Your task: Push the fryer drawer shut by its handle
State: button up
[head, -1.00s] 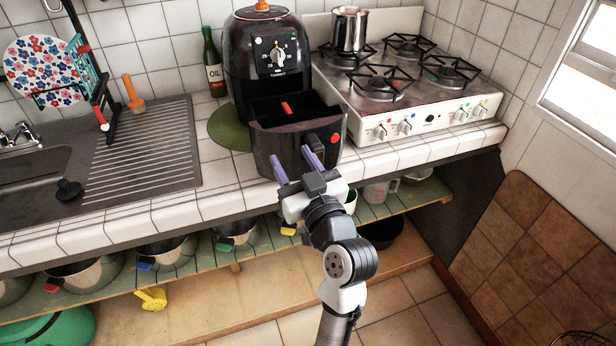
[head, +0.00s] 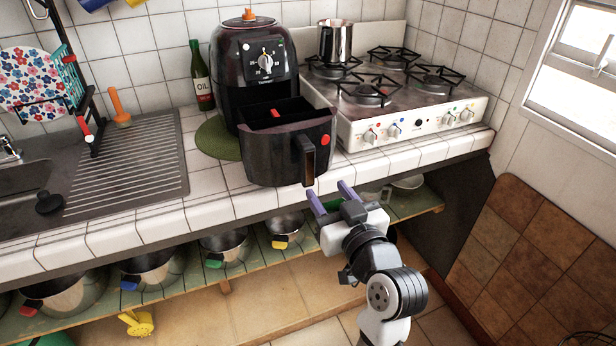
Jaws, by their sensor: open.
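The black air fryer (head: 228,82) stands on the tiled counter. Its drawer (head: 270,158) is pulled out toward the front edge, with its open top and a small red piece inside showing. The dark upright handle (head: 308,163) is on the drawer's front face. My gripper (head: 329,190) is open and empty, its two purple fingers apart and pointing up toward the counter. It shows just below and to the right of the handle, in front of the counter edge. I see no contact with the handle.
A white gas stove (head: 400,125) with a metal pot (head: 336,42) stands right of the fryer. An oil bottle (head: 201,80) and a green mat (head: 215,140) are at its left. Several pots line the shelf (head: 225,287) below the counter.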

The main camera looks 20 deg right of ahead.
aim_at(310, 167)
jog(key=w, duration=0.4)
jog(key=w+b, duration=0.1)
jog(key=w, duration=0.4)
jog(key=shift+w+a+r, duration=0.15)
jog(key=shift+a, duration=0.05)
jog(key=shift+w, duration=0.7)
jog(key=shift+c, duration=0.5)
grip_shut()
